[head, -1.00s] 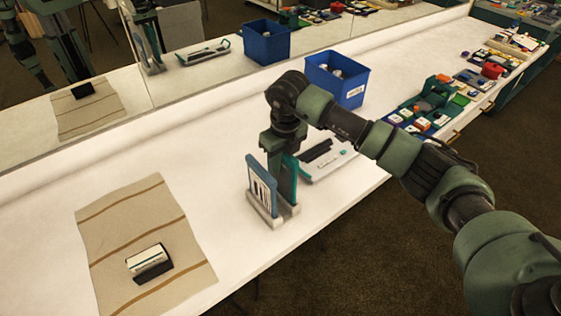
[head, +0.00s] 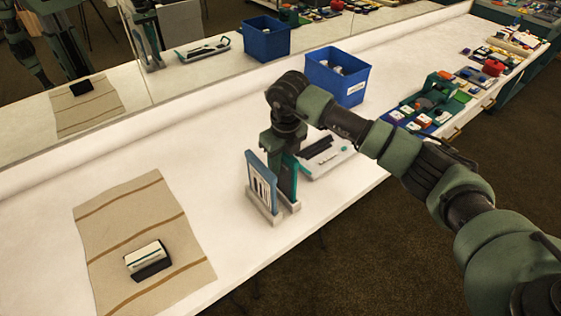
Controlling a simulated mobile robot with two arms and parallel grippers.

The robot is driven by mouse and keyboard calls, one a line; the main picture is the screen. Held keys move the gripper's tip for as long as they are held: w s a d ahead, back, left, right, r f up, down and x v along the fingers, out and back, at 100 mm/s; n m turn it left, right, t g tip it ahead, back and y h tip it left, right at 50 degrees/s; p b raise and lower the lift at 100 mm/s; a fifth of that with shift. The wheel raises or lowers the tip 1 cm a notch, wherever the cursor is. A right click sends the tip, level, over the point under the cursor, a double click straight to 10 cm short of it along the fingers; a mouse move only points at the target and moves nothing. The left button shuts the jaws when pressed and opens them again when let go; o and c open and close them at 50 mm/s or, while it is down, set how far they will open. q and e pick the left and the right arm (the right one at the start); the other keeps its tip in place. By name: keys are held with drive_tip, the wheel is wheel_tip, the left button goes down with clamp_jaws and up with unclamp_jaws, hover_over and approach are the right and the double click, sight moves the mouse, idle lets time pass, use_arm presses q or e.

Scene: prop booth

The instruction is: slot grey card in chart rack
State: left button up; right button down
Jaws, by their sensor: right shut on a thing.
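The chart rack (head: 265,212) stands upright near the table's front edge, with a pale base and a blue-framed panel (head: 257,180) bearing dark upright marks on its left face. My right gripper (head: 285,192) points down at the rack, just right of the blue panel, between it and a teal part on the right. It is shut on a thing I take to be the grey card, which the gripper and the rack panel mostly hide. I cannot tell how deep the card sits. My left gripper is out of view.
A tan striped mat (head: 125,216) with a white and black block (head: 147,256) lies at left. A pale tray (head: 328,164) is just behind the rack; a blue bin (head: 347,88) stands farther back. Clutter fills the far right. A mirror runs along the back edge.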

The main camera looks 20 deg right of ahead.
drive_tip(key=shift+f+b, duration=0.3)
drive_tip(key=shift+f, duration=0.2)
drive_tip(key=c, duration=1.3)
unclamp_jaws()
drive_tip(key=shift+r+p, duration=2)
drive_tip(key=shift+r, duration=1.55)
